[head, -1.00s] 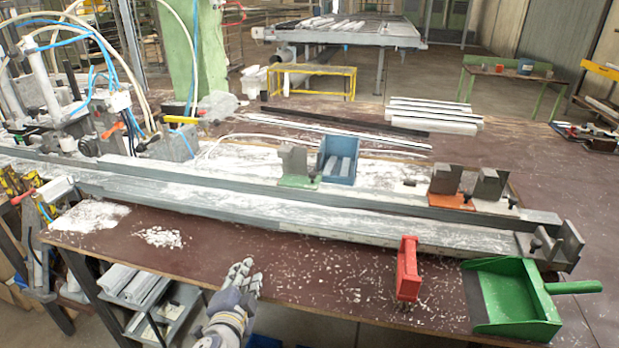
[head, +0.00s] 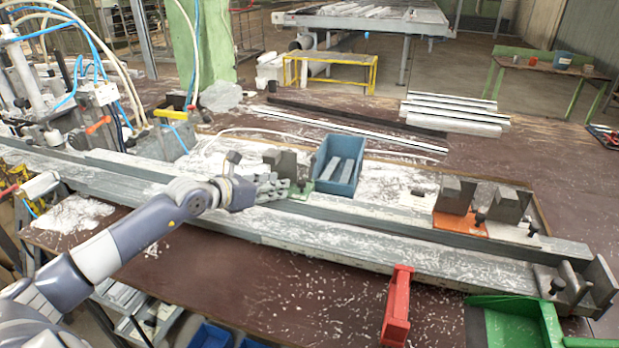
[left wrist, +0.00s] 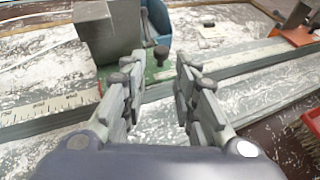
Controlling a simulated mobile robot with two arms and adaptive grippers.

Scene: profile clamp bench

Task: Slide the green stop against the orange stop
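The green stop, a grey block on a green base (head: 302,193), sits on the rail left of the middle in the head view. It also shows in the left wrist view (left wrist: 108,36) with a dark knob. My left gripper (head: 278,187) is at the front left of this stop, its fingers partly covering it; the wrist view shows the fingers (left wrist: 158,88) apart with nothing between them. The orange stop, a grey block on an orange base (head: 460,221), stands farther right along the rail, apart from the green one. My right gripper is not in view.
A blue bin (head: 324,180) with grey pieces stands right behind the green stop. Another grey stop (head: 508,204) is just right of the orange one. The rail between the stops looks clear.

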